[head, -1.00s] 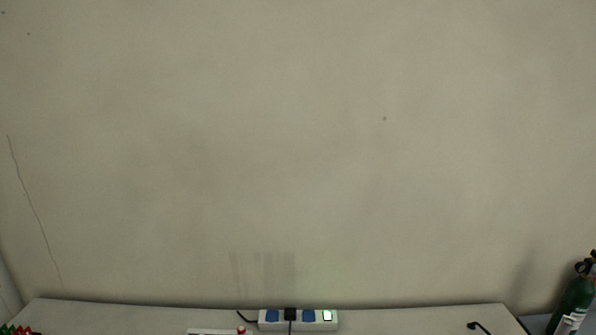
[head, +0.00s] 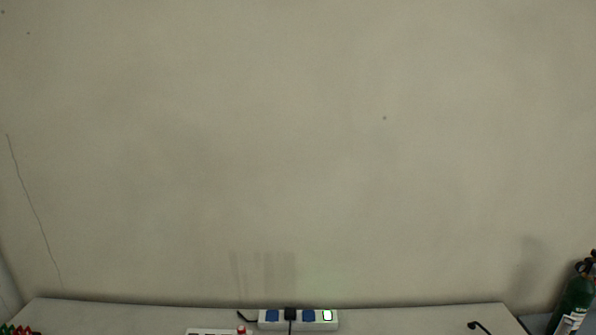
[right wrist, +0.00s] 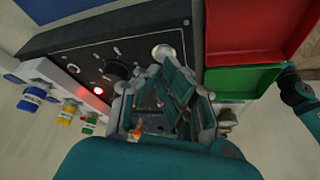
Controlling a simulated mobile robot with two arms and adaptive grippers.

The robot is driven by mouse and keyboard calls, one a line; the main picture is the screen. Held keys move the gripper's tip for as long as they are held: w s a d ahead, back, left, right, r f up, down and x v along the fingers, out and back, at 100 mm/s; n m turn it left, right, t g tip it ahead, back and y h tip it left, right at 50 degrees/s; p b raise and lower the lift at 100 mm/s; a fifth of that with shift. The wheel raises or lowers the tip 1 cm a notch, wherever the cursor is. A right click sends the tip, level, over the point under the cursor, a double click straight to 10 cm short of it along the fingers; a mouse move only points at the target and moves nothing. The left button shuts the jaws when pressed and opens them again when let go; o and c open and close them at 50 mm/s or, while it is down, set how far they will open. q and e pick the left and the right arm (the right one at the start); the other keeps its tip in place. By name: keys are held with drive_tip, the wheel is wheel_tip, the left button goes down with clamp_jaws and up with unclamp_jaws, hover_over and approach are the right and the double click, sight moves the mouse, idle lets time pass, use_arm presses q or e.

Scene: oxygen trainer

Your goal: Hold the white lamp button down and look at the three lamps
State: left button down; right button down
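In the right wrist view a black control panel (right wrist: 135,45) carries a pale round button (right wrist: 163,52), a black knob (right wrist: 117,70) and a glowing red lamp (right wrist: 98,90). I cannot make out the other two lamps clearly. My right gripper (right wrist: 168,68) is in front of the panel, its teal fingers brought together with the tips just below the pale button. I cannot tell whether the tips touch it. Nothing shows held between them. The head view looks mostly at the wall and shows neither the panel nor my grippers.
Blue (right wrist: 33,98), yellow (right wrist: 66,113) and green (right wrist: 89,122) fittings stick out left of the panel. A red tray (right wrist: 255,30) and a green one (right wrist: 240,80) lie right. The head view shows a power strip (head: 270,325) and a green cylinder (head: 572,300).

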drive_tip(key=shift+f+b, duration=0.35)
drive_tip(key=shift+f, duration=0.5)
drive_tip(key=shift+r, duration=0.1)
idle(2.5)
wheel_tip(320, 180, up, 3)
drive_tip(key=p, duration=0.2)
drive_tip(key=shift+p, duration=0.3)
drive_tip(key=shift+r, duration=1.95)
